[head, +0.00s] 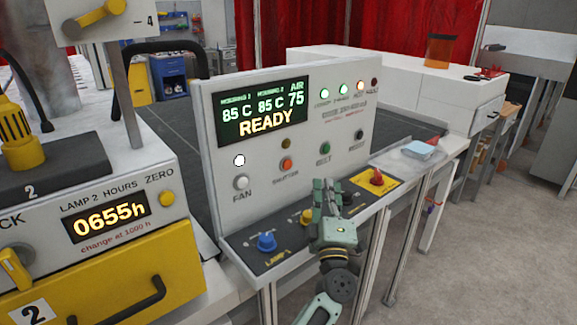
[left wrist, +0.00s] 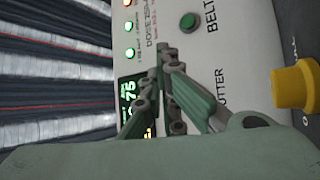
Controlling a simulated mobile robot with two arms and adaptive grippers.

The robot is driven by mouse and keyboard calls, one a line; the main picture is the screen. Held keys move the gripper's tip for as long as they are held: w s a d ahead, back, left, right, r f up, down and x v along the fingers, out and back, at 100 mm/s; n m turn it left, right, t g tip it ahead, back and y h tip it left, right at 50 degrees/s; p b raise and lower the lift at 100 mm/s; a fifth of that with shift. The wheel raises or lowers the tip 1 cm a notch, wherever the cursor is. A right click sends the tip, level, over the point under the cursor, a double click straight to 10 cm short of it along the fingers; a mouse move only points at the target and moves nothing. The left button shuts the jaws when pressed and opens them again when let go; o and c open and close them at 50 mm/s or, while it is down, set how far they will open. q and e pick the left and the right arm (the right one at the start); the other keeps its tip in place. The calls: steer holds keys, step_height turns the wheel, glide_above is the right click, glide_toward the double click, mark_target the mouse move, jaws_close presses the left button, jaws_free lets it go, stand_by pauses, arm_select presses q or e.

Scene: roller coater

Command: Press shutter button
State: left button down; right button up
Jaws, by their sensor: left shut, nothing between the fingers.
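The orange shutter button (head: 287,163) is on the upright white control panel (head: 222,118), above the label "SHUTTER". My left gripper (head: 325,185) is shut and empty, its fingers pointing up in front of the panel. In the head view it appears right of and below the shutter button; whether it touches the panel I cannot tell. In the left wrist view the closed fingers (left wrist: 165,52) lie across the panel (left wrist: 225,50) between the "BELT" and partly hidden "SHUTTER" labels, and the shutter button is not visible. My right gripper is not in view.
The green belt button (head: 326,148) is right of the shutter button, and the white fan button (head: 241,182) is left. A blue knob (head: 266,242), a yellow knob (head: 307,216) and a red knob (head: 376,178) stand on the sloping ledge below.

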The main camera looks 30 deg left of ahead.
mark_target(287, 164)
arm_select(q)
steer(key=w+a+b, duration=0.1)
steer(key=w+a, duration=0.1)
steer(key=a, duration=0.6)
steer(key=shift+w, duration=0.4)
steer(key=shift+a, duration=0.1)
stand_by(0.9)
steer(key=shift+w+a, duration=0.15)
steer(key=shift+a, duration=0.15)
